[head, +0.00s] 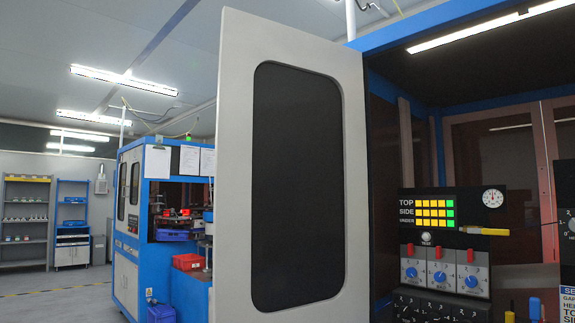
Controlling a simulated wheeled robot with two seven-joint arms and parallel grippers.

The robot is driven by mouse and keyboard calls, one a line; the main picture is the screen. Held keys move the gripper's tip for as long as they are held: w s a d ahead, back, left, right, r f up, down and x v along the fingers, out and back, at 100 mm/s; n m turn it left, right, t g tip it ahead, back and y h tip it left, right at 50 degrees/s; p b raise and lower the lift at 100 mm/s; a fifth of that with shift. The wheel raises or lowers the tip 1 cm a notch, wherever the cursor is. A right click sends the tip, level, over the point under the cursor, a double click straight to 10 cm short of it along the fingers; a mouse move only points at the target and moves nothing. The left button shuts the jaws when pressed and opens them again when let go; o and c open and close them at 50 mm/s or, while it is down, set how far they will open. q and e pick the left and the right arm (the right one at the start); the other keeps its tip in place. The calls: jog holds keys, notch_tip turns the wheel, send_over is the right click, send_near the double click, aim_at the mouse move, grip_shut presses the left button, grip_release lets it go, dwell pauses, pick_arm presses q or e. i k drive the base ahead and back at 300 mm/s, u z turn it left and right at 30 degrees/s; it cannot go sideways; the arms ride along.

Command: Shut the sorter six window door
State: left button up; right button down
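The window door (353,130) is a tall light-grey panel with a dark rounded window (298,185). It stands swung open toward me in the middle of the head view. Its right edge is near the left side of the blue-framed sorter cabinet (440,22). The cabinet's inside shows to the right of the door. The door's lower end is cut off by the picture edge, and no handle shows on it. Neither of my grippers is in view.
Inside the cabinet is a black control panel (470,262) with yellow and green lights, knobs and a gauge (493,198). Another blue machine (130,230) stands behind at the left, with a red bin (188,262). Shelves (25,222) stand farther back. Floor at the far left is clear.

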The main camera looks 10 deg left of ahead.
aim_at(290, 232)
jog(key=u, duration=1.5)
jog(key=i, duration=3.15)
jog(key=z, duration=3.7)
jog(key=i, duration=0.5)
jog(key=z, duration=0.05)
